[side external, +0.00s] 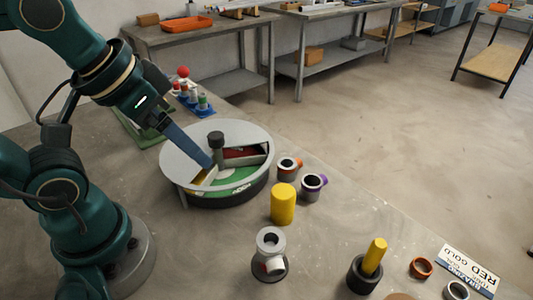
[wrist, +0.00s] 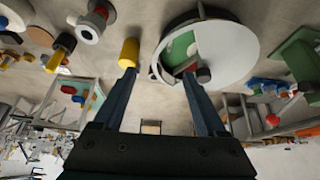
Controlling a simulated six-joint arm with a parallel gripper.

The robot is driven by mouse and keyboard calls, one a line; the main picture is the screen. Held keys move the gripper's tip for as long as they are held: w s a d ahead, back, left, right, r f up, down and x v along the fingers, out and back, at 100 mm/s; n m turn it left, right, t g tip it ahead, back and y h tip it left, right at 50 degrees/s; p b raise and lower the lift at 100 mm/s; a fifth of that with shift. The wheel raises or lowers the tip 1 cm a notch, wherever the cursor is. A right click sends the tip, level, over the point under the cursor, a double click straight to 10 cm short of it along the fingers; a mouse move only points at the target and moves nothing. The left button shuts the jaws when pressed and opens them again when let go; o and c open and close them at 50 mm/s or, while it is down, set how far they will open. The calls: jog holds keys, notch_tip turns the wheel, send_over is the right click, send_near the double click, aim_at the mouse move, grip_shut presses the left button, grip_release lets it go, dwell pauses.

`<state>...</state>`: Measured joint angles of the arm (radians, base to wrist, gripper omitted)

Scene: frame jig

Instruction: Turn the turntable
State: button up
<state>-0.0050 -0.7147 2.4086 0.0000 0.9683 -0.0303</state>
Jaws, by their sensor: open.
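The turntable (side external: 235,135) is a round drum with a grey lid over a dark base. An opening in the lid shows compartments with green, red and yellowish floors. A dark-topped knob (side external: 216,139) stands up from the lid. My gripper (side external: 207,163) reaches down at the drum, its fingertips near the opening and beside the knob in the side view. In the wrist view my gripper (wrist: 160,72) has its fingers spread with nothing between them. The knob (wrist: 203,75) shows close to the right finger, outside the gap; I cannot tell if they touch.
A yellow cylinder (side external: 284,204) and two ringed fittings (side external: 289,168) stand right of the turntable. A grey pipe fitting (side external: 270,250) and a yellow peg in a dark holder (side external: 370,265) are in front. A blue rack (side external: 193,100) and green plate (side external: 138,125) lie behind.

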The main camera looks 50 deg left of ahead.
jog(key=w+a+r+n+g, duration=0.2)
jog(key=w, duration=0.2)
jog(key=n+g, duration=0.3)
send_over(215, 135)
jog(key=f, duration=0.5)
jog(key=shift+w+d+f, duration=0.1)
jog(key=shift+d+f, duration=0.05)
jog(key=shift+d, duration=0.05)
jog(key=shift+a+f+n, duration=0.2)
jog(key=shift+f+n, duration=0.1)
jog(key=shift+f, duration=2.5)
grip_shut()
